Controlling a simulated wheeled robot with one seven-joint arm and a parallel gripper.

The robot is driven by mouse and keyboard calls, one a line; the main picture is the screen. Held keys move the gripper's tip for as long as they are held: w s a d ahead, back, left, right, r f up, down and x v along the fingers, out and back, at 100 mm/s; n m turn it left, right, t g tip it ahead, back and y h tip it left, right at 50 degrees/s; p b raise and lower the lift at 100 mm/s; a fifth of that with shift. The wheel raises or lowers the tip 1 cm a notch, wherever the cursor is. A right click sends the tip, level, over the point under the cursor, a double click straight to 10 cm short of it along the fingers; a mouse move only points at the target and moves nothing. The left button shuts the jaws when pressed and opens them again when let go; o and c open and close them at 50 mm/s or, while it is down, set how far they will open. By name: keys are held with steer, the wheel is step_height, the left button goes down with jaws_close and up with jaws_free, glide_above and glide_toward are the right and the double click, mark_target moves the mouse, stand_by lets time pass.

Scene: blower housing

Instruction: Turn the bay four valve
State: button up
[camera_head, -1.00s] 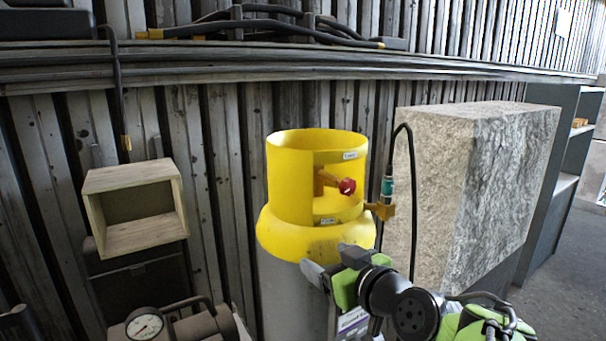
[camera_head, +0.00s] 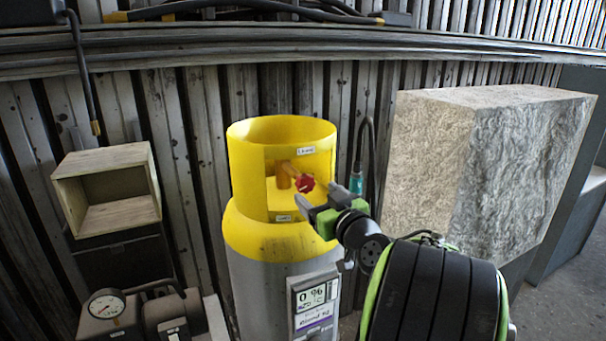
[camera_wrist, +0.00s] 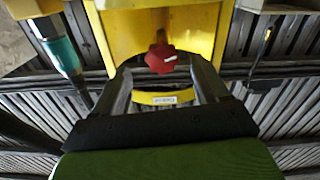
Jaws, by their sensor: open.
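A grey gas cylinder (camera_head: 262,290) with a yellow top collar (camera_head: 245,165) stands in the middle of the head view. Inside the collar's opening is a valve with a red knob (camera_head: 306,183) on a brass stem. My gripper (camera_head: 312,208) is just in front of and slightly below the knob, with its fingers pointing at the opening. In the wrist view the red knob (camera_wrist: 161,58) shows beyond and between the two open fingers (camera_wrist: 163,80). I cannot tell whether the fingers reach alongside it. A small label with unreadable text is on the collar's lower rim.
A teal hose fitting (camera_head: 356,182) with a black hose is right of the collar. A large stone block (camera_head: 450,160) stands to the right. At left are an open wooden box (camera_head: 108,190) and a pump with a gauge (camera_head: 106,307). A ribbed wall is behind.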

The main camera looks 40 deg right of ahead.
mark_target(307, 187)
steer(key=p+x, duration=0.2)
steer(key=x, duration=0.5)
steer(key=shift+w+a+r+p, duration=0.1)
steer(key=shift+w+p, duration=0.1)
steer(key=shift+p, duration=0.1)
steer(key=shift+w, duration=0.4)
steer(key=shift+s, duration=0.1)
steer(key=c, duration=1)
